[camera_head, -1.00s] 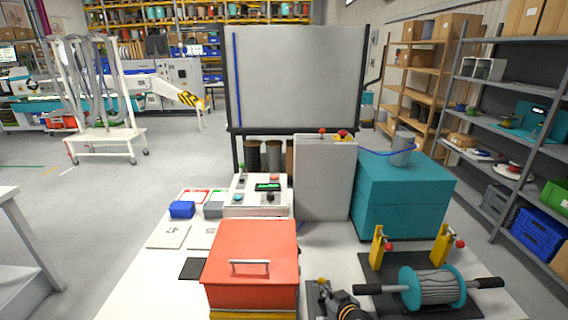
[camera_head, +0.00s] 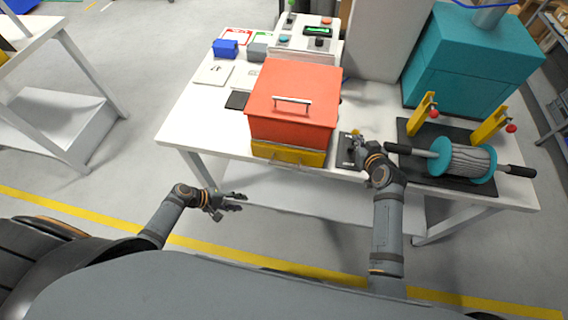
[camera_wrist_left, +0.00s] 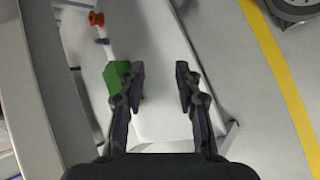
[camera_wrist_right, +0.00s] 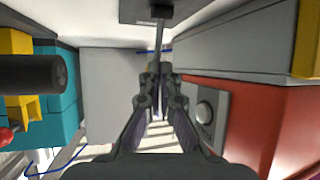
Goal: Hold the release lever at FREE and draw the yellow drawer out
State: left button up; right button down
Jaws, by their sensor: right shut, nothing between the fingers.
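The yellow drawer (camera_head: 288,154) is shut under the red cabinet (camera_head: 292,105), with a thin handle on its front. Right of it, a dark plate (camera_head: 346,156) carries the release lever with a small yellow knob (camera_head: 356,133). My right gripper (camera_head: 360,143) is shut beside the lever. In the right wrist view the lever's metal rod (camera_wrist_right: 159,40) runs from its dark base to the shut fingertips (camera_wrist_right: 155,74). The fingers hide its end, and I cannot tell if they touch it. No FREE mark is readable. My left gripper (camera_head: 238,202) is open and empty, in front of the table.
A control box (camera_head: 308,40) and teal cabinet (camera_head: 470,60) stand behind.

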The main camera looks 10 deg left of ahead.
pick_arm(q)
jog(key=w+d+r+t+h, duration=0.1)
jog(key=w+d+r+h, duration=0.1)
jog(key=r, duration=0.4)
jog(key=w+d+r+h, duration=0.1)
jog(key=w+r+h, duration=0.15)
jog(key=r, duration=0.35)
jog(key=h, duration=0.2)
send_near(280, 165)
jog(key=x, duration=1.1)
jog(key=shift+d, duration=0.2)
grip_shut()
